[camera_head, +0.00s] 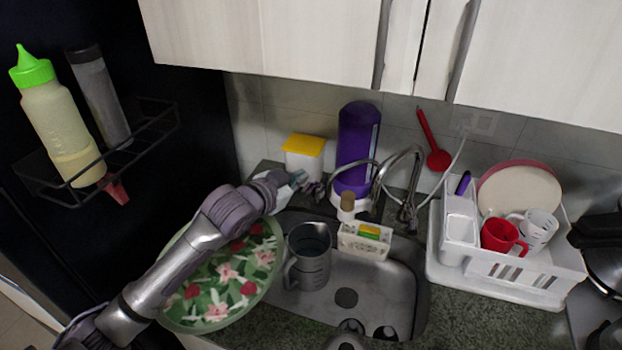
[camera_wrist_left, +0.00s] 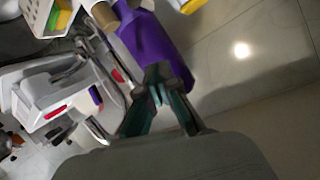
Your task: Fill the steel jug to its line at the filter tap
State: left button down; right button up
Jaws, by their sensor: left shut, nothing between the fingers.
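The steel jug (camera_head: 310,258) stands upright in the left part of the sink, its handle toward the lower left. I cannot make out its fill line or any water in it. The purple filter (camera_head: 357,140) stands behind the sink against the tiled wall, with thin curved metal spouts (camera_head: 402,165) to its right. I see no water running. My left gripper (camera_head: 308,184) is shut and empty, just left of the filter's lower part and above the jug's far side. In the left wrist view its fingertips (camera_wrist_left: 158,78) are together in front of the purple filter (camera_wrist_left: 150,40).
A floral tray (camera_head: 215,305) lies under my left arm. A white sponge caddy (camera_head: 362,246) sits at the sink's back edge, and a yellow-lidded box (camera_head: 303,155) stands behind my gripper. A white dish rack (camera_head: 540,270) is at the right. The sink's middle (camera_head: 375,280) is clear.

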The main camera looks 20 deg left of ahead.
pick_arm(q)
jog(key=p, duration=0.3)
send_over(311, 186)
jog(key=w+d, duration=0.2)
notch_tip(311, 186, down, 3)
jog(key=a+f, duration=0.1)
jog(key=s+f+p, duration=0.1)
jog(key=shift+s+a+f, duration=0.2)
jog(key=shift+a+f, duration=0.1)
jog(key=shift+a, duration=0.05)
jog(key=shift+s+a+f, duration=0.25)
jog(key=shift+s+f, duration=0.1)
jog(key=shift+w, duration=0.1)
pick_arm(e)
jog(key=r, duration=0.1)
jog(key=w+r, duration=0.1)
jog(key=r, duration=0.2)
jog(key=shift+w+a+r, duration=0.2)
jog(key=shift+w, duration=0.1)
pick_arm(q)
jog(key=shift+f, duration=0.1)
